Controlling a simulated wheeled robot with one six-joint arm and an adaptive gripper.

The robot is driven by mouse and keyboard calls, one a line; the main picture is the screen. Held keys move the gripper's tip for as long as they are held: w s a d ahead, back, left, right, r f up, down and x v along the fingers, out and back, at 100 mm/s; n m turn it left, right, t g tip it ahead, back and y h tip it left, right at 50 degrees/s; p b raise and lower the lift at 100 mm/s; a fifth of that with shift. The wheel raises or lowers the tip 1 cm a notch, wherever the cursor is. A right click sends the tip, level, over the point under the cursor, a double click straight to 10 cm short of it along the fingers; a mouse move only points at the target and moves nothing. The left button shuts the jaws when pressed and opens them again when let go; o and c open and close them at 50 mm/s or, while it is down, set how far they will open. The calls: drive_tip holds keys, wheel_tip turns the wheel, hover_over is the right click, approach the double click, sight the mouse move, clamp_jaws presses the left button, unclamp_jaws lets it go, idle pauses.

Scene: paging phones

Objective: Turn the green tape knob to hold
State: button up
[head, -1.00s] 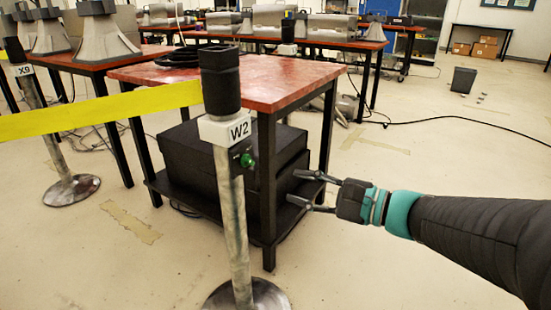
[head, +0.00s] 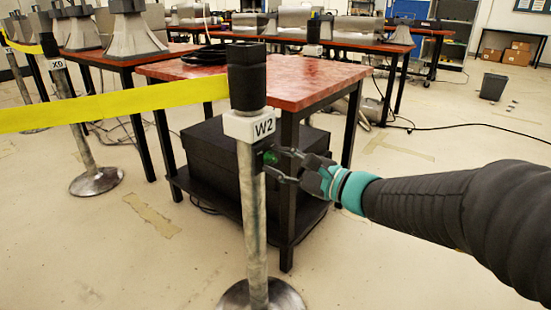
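The green tape knob (head: 270,157) sits on a small black mount on the right side of the post labelled W2 (head: 253,200). A yellow tape (head: 120,106) runs left from the post's black head (head: 247,75). My gripper (head: 284,165) comes in from the right with its two fingers apart, one above and one below the knob's level. The fingertips are at or very near the knob. I cannot tell whether they touch it. The knob's marking is too small to read.
A red-topped table (head: 300,85) stands just behind the post, with a black box (head: 210,160) on its lower shelf. The post's round base (head: 235,295) rests on the floor. Another post (head: 85,140) stands at the left. The floor at the right is largely clear.

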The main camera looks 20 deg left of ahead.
drive_tip(key=shift+x, duration=1.05)
clamp_jaws()
